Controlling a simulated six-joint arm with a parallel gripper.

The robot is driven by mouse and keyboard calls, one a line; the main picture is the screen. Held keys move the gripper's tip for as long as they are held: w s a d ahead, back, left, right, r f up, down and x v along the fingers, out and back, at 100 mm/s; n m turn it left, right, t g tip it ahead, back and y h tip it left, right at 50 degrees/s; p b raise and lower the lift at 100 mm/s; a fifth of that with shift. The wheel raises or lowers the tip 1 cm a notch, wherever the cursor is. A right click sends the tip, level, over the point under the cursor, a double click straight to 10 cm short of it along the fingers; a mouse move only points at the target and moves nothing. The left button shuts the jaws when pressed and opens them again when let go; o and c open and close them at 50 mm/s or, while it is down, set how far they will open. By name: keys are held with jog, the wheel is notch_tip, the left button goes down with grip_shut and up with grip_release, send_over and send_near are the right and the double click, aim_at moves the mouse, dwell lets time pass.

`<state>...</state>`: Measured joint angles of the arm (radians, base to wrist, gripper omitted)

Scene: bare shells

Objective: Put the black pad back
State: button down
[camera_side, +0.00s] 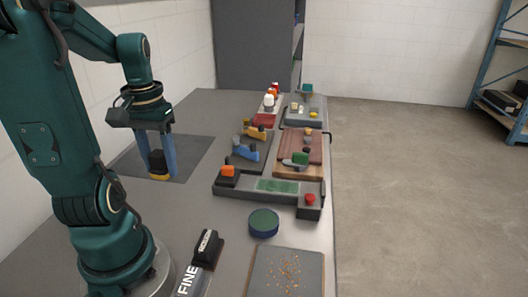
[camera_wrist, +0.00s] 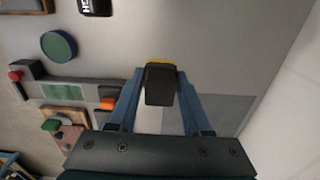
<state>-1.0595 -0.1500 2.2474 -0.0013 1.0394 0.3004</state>
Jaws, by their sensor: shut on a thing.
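My gripper (camera_side: 161,171) is shut on a black pad (camera_side: 157,161) with a yellow lower edge. The pad sits between the two blue fingers, and it also shows in the wrist view (camera_wrist: 160,86). In the side view it appears over the dark grey mat (camera_side: 190,150) on the bench; I cannot tell whether it touches the mat. A second black block (camera_side: 207,245) with a white mark stands near the front of the bench, behind a strip lettered FINE (camera_side: 188,280).
A round green-topped tin (camera_side: 264,222) and a board with crumbs (camera_side: 286,272) lie at the front. A long grey tray (camera_side: 262,198) holds an orange block (camera_side: 229,172) and a red knob. Trays with small parts stand behind. Bench surface around the mat is clear.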

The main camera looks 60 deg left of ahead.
send_over(221, 220)
notch_tip(221, 220, down, 7)
jog(key=shift+r, duration=0.1)
jog(key=shift+f, duration=2)
jog(key=shift+f, duration=0.1)
jog(key=shift+c, duration=1.7)
grip_release()
notch_tip(221, 220, up, 12)
jog(key=s+d+r+m+t, duration=0.3)
jog(key=s+d+m+t, duration=0.1)
jog(key=d+m, duration=0.4)
jog(key=shift+d+r+m+t, duration=0.25)
jog(key=shift+d+m+t, duration=0.25)
jog(key=shift+t, duration=0.3)
